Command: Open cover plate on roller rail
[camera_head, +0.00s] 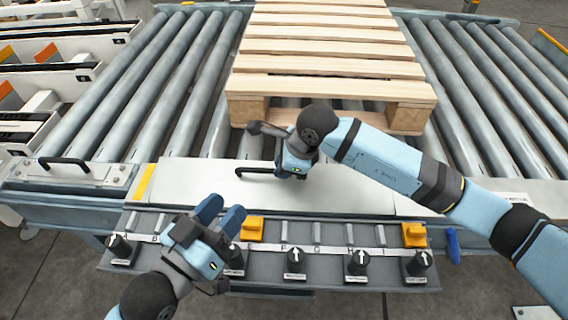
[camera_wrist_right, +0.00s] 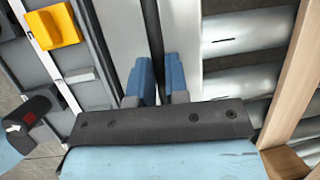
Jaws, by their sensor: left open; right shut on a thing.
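The cover plate (camera_head: 350,197) is a long, flat, silver panel along the near side of the roller rail. It lies level at the front of the rollers. Its black handle (camera_head: 250,171) shows at the left of my right gripper. My right gripper (camera_head: 288,172) is over the plate and shut on this handle; the grip itself is mostly hidden in the head view. In the right wrist view the blue fingers (camera_wrist_right: 159,82) stand on both sides of a dark bar. My left gripper (camera_head: 222,213) is open and empty, above the control strip in front of the plate.
A wooden pallet (camera_head: 330,68) rests on the rollers (camera_head: 140,90) behind the plate. The control strip (camera_head: 325,262) has several black knobs (camera_head: 295,260) and orange-yellow latches (camera_head: 252,229) (camera_head: 414,235). A second handled plate (camera_head: 70,176) lies at left.

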